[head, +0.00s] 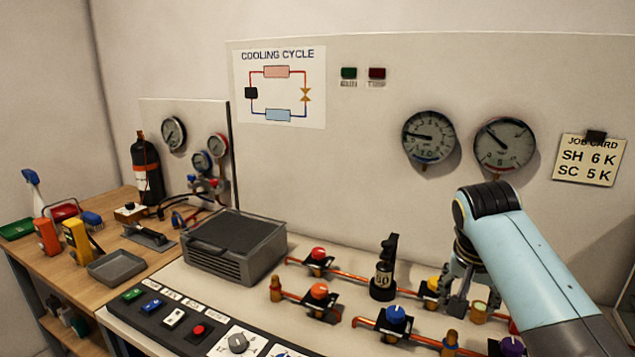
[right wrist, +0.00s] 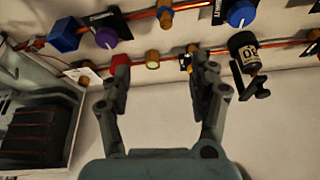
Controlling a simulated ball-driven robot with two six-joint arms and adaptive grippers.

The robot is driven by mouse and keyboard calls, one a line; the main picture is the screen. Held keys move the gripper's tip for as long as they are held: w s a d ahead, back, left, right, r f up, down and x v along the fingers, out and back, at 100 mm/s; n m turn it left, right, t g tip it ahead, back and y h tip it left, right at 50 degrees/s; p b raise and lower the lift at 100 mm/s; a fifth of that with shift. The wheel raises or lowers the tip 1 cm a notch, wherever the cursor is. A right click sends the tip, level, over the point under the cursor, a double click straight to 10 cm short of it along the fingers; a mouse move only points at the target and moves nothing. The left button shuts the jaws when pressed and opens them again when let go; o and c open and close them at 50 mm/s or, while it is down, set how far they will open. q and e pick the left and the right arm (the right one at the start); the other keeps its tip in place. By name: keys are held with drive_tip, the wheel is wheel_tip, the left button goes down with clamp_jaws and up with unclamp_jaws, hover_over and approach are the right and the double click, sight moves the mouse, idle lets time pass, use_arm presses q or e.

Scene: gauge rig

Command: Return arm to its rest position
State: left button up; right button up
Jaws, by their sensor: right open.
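My right arm comes in from the right in the head view. Its gripper (head: 459,290) hangs over the pipe rig between a yellow valve knob (head: 432,284) and a brass fitting (head: 478,311). In the right wrist view the gripper (right wrist: 163,72) has its fingers spread with nothing between them. A brass fitting with a pale top (right wrist: 152,59) lies beyond the gap, and the yellow knob (right wrist: 185,63) is partly hidden by the right-hand finger. I cannot tell whether a finger touches anything. My left gripper is not in view.
Copper pipes carry a red knob (head: 318,254), an orange knob (head: 319,291) and a blue knob (head: 396,314). A black cylinder (head: 383,281) stands among them. Two gauges (head: 430,138) (head: 504,145) hang on the panel behind. A grey ribbed unit (head: 235,248) stands left.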

drive_tip(key=s+d+f+n, duration=0.1)
drive_tip(key=s+f+n, duration=0.1)
drive_tip(key=s, duration=0.6)
drive_tip(key=s+d+f+n, duration=0.1)
drive_tip(key=s+f, duration=0.1)
drive_tip(key=s, duration=0.6)
drive_tip(key=s+a+r+n+y, duration=0.1)
drive_tip(key=s+r+n, duration=0.2)
drive_tip(key=s, duration=0.6)
drive_tip(key=s+r+n+y, duration=0.1)
drive_tip(key=s+r+n, duration=0.1)
drive_tip(key=s, duration=0.6)
wheel_tip(320, 180, down, 38)
drive_tip(key=s+d+g+b, duration=0.1)
drive_tip(key=s+d+b, duration=0.2)
drive_tip(key=b, duration=0.7)
use_arm(q)
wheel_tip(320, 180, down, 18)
drive_tip(key=b, duration=0.8)
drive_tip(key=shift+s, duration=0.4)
use_arm(e)
drive_tip(key=s+f+g, duration=0.1)
drive_tip(key=s+f, duration=1.7)
drive_tip(key=f, duration=0.4)
drive_tip(key=shift+d+f+g, duration=0.2)
drive_tip(key=shift+f+g, duration=0.05)
drive_tip(key=shift+g, duration=0.05)
